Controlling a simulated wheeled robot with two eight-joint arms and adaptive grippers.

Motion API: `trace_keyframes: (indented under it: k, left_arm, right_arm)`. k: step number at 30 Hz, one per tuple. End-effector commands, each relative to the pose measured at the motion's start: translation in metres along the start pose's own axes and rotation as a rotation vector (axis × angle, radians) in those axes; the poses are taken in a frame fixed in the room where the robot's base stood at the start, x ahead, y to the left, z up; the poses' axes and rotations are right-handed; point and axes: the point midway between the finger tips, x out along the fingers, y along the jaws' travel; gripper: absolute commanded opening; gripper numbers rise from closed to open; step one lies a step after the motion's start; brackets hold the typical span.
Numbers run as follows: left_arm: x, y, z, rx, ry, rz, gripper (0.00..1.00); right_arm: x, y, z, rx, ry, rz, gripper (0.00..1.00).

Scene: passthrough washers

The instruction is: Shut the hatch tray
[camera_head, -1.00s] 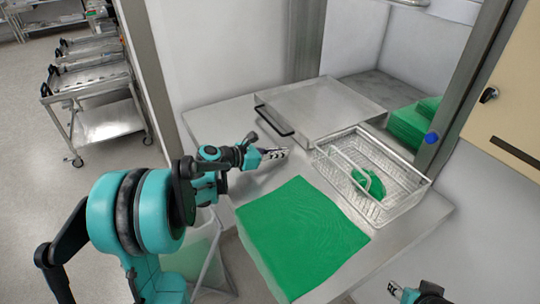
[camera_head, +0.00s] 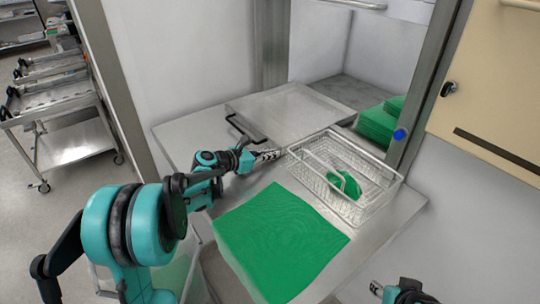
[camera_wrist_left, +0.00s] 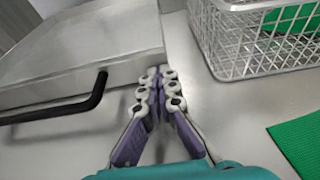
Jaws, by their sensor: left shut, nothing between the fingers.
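The hatch tray is a flat metal tray (camera_head: 290,112) with a black bar handle (camera_head: 244,130) on its front edge. It lies on the steel counter near the hatch opening. In the left wrist view the tray (camera_wrist_left: 90,45) fills the upper left, with its handle (camera_wrist_left: 70,103) at left. My left gripper (camera_head: 275,154) is shut and empty, low by the tray's front right corner, right of the handle. In the left wrist view its fingertips (camera_wrist_left: 162,80) are together beside the tray's edge; contact cannot be told. My right gripper (camera_head: 376,288) is partly in view at the bottom.
A wire basket (camera_head: 372,205) holding a green item (camera_head: 344,184) stands right of the tray. A green mat (camera_head: 280,240) lies on the counter in front. A green stack (camera_head: 378,122) sits behind the hatch frame. A trolley (camera_head: 70,145) stands at left.

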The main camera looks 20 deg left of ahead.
Motion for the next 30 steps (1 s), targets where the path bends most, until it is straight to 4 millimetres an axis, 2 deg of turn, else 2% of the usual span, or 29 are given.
trace_keyframes:
  k: [5,15,21,24,30]
  left_arm:
    - [0.031,-0.002,0.009,0.003,0.0,-0.004,0.0]
    - [0.127,-0.002,0.04,0.002,-0.001,-0.004,0.0]
    - [0.175,-0.002,0.056,0.002,0.0,-0.003,0.0]
    - [0.193,-0.001,0.061,0.001,-0.001,-0.002,0.0]
    - [0.214,-0.001,0.068,0.001,-0.001,0.0,0.0]
  right_arm:
    - [0.001,0.0,0.001,0.0,0.0,0.0,0.4]
    - [0.0,0.0,0.0,0.0,0.0,0.0,0.4]
    - [-0.003,0.0,-0.002,0.0,0.0,0.0,0.4]
    - [-0.004,0.0,-0.003,0.0,0.0,0.0,0.4]
    - [-0.005,0.0,-0.004,0.0,0.0,0.0,0.4]
